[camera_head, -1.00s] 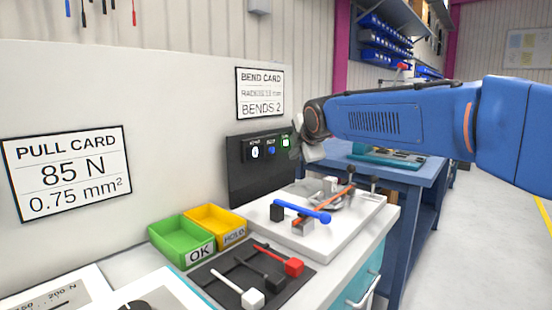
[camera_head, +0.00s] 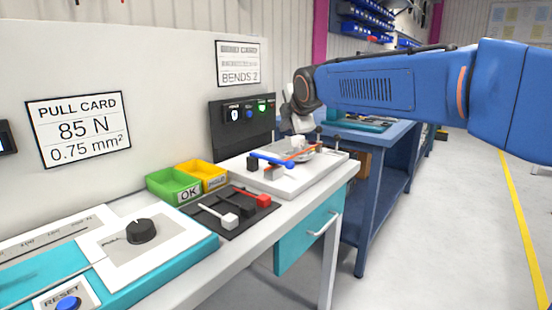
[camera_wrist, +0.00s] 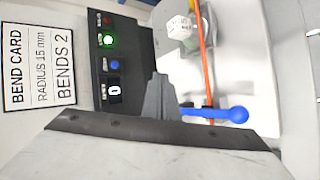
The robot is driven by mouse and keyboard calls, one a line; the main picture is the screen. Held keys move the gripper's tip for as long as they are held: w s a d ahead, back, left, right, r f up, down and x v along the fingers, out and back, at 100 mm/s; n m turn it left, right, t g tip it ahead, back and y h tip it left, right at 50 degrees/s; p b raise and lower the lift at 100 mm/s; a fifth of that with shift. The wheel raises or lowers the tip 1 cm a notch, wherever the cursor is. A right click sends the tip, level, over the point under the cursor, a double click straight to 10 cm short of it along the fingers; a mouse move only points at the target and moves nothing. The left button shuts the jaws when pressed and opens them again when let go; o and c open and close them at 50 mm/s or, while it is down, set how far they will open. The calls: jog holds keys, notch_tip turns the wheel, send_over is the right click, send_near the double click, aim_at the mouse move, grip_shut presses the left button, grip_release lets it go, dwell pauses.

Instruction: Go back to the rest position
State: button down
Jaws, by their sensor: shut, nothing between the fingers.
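My gripper (camera_wrist: 160,98) shows in the wrist view as grey fingers, closed together with nothing held. In the head view my blue arm reaches in from the right, and its wrist hangs near the back of the white bending plate (camera_head: 330,167). The fingers cannot be made out there. On the plate is a blue-handled lever (camera_head: 272,160), its round knob also showing in the wrist view (camera_wrist: 237,115). An orange cable (camera_wrist: 206,70) runs past the lever. The gripper appears apart from both in the wrist view.
A black control panel (camera_head: 232,133) stands behind the plate. Green (camera_head: 172,187) and yellow (camera_head: 209,172) bins and a dark rack (camera_head: 230,212) are on the bench left of the plate. A blue workbench (camera_head: 372,185) stands beyond. The floor (camera_head: 440,230) at right is clear.

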jog(key=s+d+f+m+g+h, duration=0.2)
jog(key=s+d+f+m, duration=0.4)
jog(key=s+d, duration=0.45)
jog(key=s+d+f+m+g, duration=0.1)
jog(key=s+d+f+m, duration=0.4)
jog(key=s, duration=0.6)
jog(key=s+d+f+m+g+h, duration=0.1)
jog(key=s+d+f+m, duration=0.4)
jog(key=s+f, duration=0.5)
jog(key=s+d+f+m+g, duration=0.2)
jog(key=s+d+f+m, duration=0.3)
jog(key=s, duration=0.7)
notch_tip(320, 180, down, 2)
jog(key=shift+d+f+m, duration=0.2)
jog(key=shift+d+m, duration=0.1)
jog(key=shift+m, duration=0.4)
